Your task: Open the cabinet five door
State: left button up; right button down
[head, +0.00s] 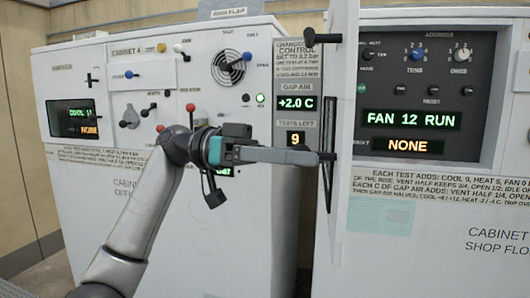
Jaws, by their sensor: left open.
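A white panel like a door (345,110) stands nearly edge-on to me, out from the front of the right cabinet (440,190). A black knob or handle (322,38) sticks out to the left near its top. The right cabinet's label reads "CABINET" and "SHOP FLO", with its number cut off by the frame. My left gripper (322,157) reaches in from the left, its fingers pointing right, with the tips at the panel's left side. The fingers overlap in this view; I cannot tell whether they touch the panel. My right gripper is not in view.
The left white cabinet (100,180), with knobs, levers and a fan dial (231,68), stands behind my left arm. The right cabinet's dark control panel (425,95) shows "FAN 12 RUN" and "NONE". A narrow dark gap (307,215) lies between the cabinets.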

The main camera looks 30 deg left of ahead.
pick_arm(q)
jog(key=s+a+b, duration=0.1)
jog(key=s+a, duration=0.1)
jog(key=a, duration=1.3)
